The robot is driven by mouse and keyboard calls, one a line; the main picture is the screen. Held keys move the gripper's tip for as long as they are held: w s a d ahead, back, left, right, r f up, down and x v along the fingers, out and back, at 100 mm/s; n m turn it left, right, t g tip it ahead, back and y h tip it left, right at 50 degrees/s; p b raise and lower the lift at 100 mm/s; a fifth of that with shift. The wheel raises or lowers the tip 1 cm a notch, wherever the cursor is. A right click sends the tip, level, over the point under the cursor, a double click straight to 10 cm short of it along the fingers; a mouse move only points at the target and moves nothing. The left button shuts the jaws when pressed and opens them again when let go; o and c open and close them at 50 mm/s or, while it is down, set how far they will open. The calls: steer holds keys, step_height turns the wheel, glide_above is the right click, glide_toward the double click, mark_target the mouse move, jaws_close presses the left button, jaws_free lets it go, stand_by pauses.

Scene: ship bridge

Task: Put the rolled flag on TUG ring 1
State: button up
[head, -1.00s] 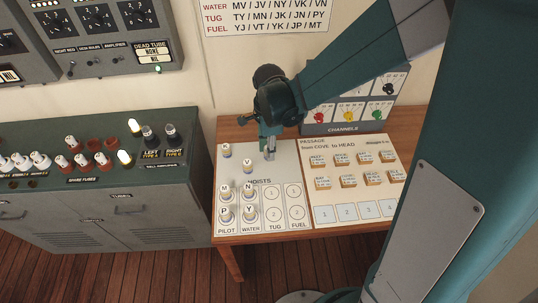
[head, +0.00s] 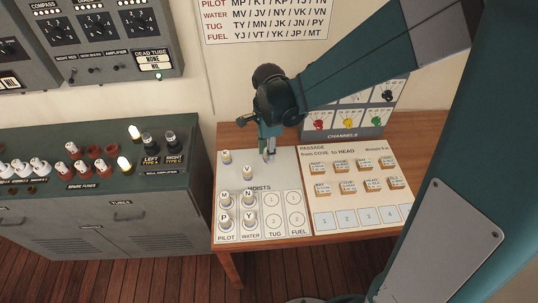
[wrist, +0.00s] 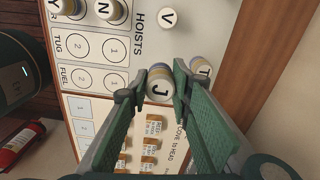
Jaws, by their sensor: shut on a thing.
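My gripper (wrist: 158,84) is shut on a rolled flag marked J (wrist: 159,84), a short cylinder with a white top and a yellowish band, held upright between the fingertips. In the head view my gripper (head: 268,158) points down over the back right of the hoists board, and the J flag is mostly hidden there. TUG ring 1 (head: 271,199) is an empty printed circle nearer the front of the board. It also shows in the wrist view (wrist: 114,50), left of the gripper. TUG ring 2 (head: 273,220) is empty too.
Flags K (head: 226,157) and V (head: 248,173) stand at the back of the board. Several flags fill the PILOT and WATER rings. A flag marked T (wrist: 200,66) is close beside a finger. The FUEL rings (head: 295,199) are empty. The passage board (head: 350,205) with small blocks lies right.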

steer(key=shift+s, duration=0.1)
steer(key=s, duration=1)
steer(key=shift+s+r+b, duration=0.15)
steer(key=shift+s+b, duration=0.05)
steer(key=shift+b, duration=0.1)
steer(key=shift+f+b, duration=0.4)
steer(key=shift+f, duration=2.55)
steer(key=shift+f, duration=0.1)
steer(key=shift+f+b, duration=0.35)
steer(key=shift+f, duration=1.65)
steer(key=shift+f, duration=0.2)
